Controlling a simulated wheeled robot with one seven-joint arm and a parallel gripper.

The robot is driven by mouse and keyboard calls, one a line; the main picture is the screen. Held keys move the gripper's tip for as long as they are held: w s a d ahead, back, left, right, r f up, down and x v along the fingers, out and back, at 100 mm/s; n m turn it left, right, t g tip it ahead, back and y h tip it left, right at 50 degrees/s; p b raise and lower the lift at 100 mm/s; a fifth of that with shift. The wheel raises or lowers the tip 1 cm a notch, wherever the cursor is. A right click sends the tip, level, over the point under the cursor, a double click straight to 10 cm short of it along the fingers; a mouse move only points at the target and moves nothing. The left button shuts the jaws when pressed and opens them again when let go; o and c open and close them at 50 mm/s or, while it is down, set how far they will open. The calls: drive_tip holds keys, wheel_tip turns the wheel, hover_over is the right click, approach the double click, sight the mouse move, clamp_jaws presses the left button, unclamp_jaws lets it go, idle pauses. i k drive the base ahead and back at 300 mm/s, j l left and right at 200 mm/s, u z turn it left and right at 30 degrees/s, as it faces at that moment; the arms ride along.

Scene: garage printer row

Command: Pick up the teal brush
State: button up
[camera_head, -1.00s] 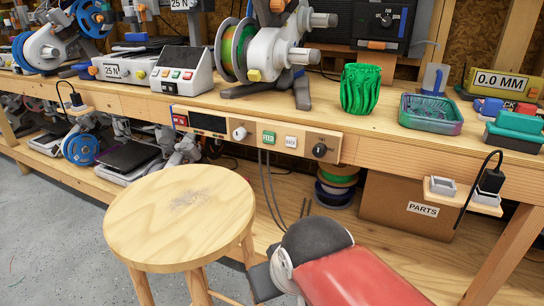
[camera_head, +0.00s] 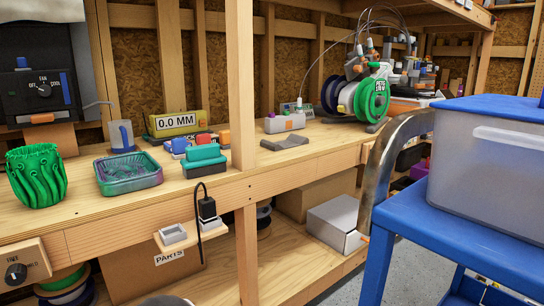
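A teal block-shaped item (camera_head: 204,160) lies on the wooden bench, left of the upright post. It looks like two stacked teal pieces; I cannot tell whether it is the teal brush, as no bristles show. No other clear brush shape is visible. My gripper is not in view; only a small dark grey piece shows at the bottom edge.
Left of the teal item are a teal-purple tray (camera_head: 128,186) and a green ribbed pot (camera_head: 36,190). Small red and blue pieces and a yellow 0.0 MM box (camera_head: 176,123) lie behind it. A blue cart (camera_head: 455,235) with a clear bin (camera_head: 490,165) stands at right.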

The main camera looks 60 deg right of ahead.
sight(202, 161)
drive_tip(key=z, duration=1.15)
